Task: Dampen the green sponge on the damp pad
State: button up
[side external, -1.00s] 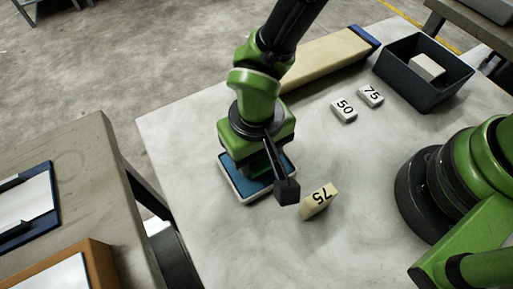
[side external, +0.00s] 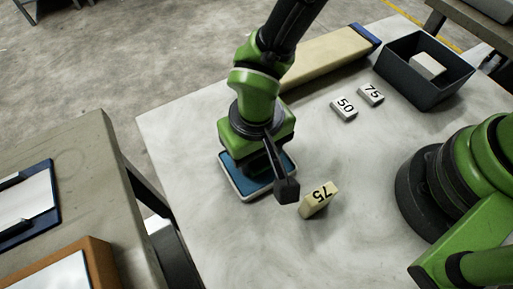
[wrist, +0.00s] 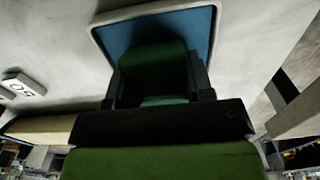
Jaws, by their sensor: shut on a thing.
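The damp pad (side external: 233,172) is a blue sheet in a white-rimmed tray on the pale table. In the wrist view the pad (wrist: 117,34) fills the area behind the sponge. The green sponge (wrist: 152,62) sits between my fingers, over the pad. My gripper (wrist: 153,85) is shut on it. In the side view my gripper (side external: 262,172) points down low over the pad and mostly hides the sponge. I cannot tell for certain whether the sponge's underside touches the pad.
A cream block marked 75 (side external: 319,200) stands just right of the pad. White blocks marked 50 (side external: 344,109) and 75 (side external: 371,95) lie farther back. A dark bin (side external: 411,92) holds a white block (side external: 428,66). A long beige piece with a blue end (side external: 330,58) lies at the back.

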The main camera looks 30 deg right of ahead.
jog(key=shift+r, duration=3.5)
jog(key=shift+d, duration=0.1)
jog(key=w+d+r, duration=0.1)
jog(key=d+r, duration=0.2)
jog(key=d, duration=0.5)
jog(key=w+d+r, duration=0.2)
jog(key=d, duration=0.6)
jog(key=w+d+r, duration=0.2)
jog(key=d+r, duration=0.1)
jog(key=d, duration=0.5)
jog(key=shift+d+r, duration=0.35)
jog(key=shift+d, duration=0.05)
